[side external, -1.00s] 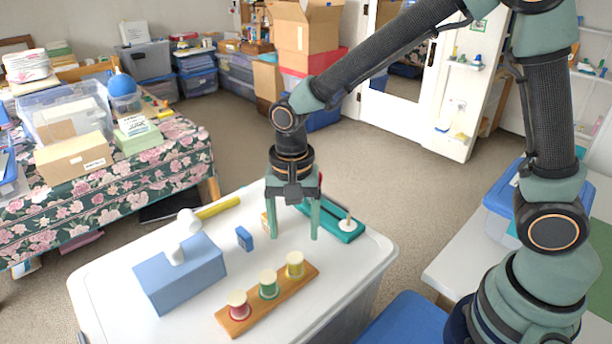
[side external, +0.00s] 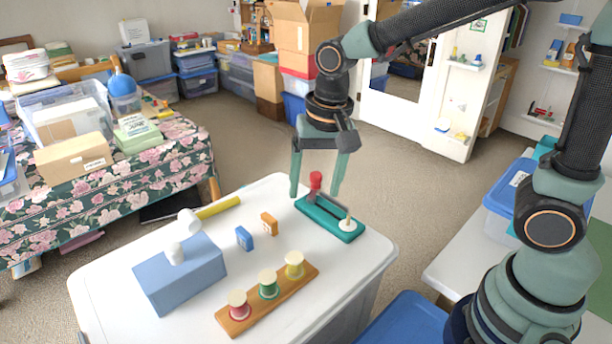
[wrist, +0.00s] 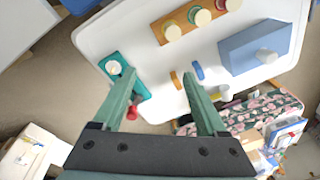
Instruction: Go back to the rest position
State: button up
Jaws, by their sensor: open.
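My gripper (side external: 315,194) is open and empty, raised above the back edge of the white bin lid, with its fingers pointing down. In the wrist view the two fingers are wide apart (wrist: 160,92), with the teal base (wrist: 114,70) by the left finger.
A flowered table (side external: 110,195) stands left.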

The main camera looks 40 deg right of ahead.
jog(key=s+d+r+n+t, duration=0.4)
jog(key=s+d+r+n, duration=0.2)
jog(key=d, duration=0.3)
jog(key=shift+d+r+n, duration=0.15)
jog(key=shift+d+n, duration=0.1)
jog(key=shift+n, duration=0.05)
jog(key=shift+s, duration=0.1)
dwell(0.4)
